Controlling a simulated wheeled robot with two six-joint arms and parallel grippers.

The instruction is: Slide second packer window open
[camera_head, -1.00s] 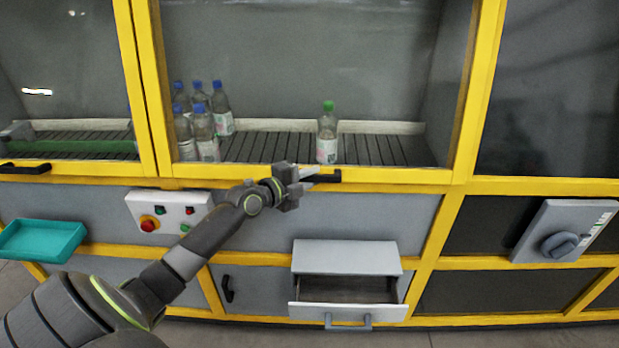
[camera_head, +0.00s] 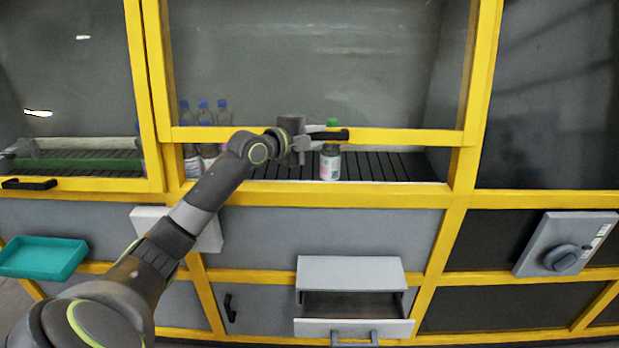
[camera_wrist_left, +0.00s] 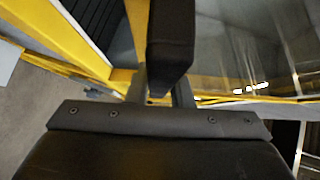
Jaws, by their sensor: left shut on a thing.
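The second packer window is a clear pane in a yellow frame, and its bottom rail (camera_head: 400,136) stands raised above the sill, leaving a gap below it. A black handle (camera_head: 331,134) is on that rail. My left gripper (camera_head: 308,138) is shut on the handle from its left end. In the left wrist view the dark handle (camera_wrist_left: 171,40) stands at the jaws, with yellow frame bars beside it. My right gripper does not show.
Behind the window, bottles (camera_head: 204,112) stand at the left and a green-capped bottle (camera_head: 330,162) stands near the middle of the slatted conveyor (camera_head: 385,166). Below are an open drawer (camera_head: 352,306) and a teal tray (camera_head: 42,258). My arm partly covers a white control box (camera_head: 212,236).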

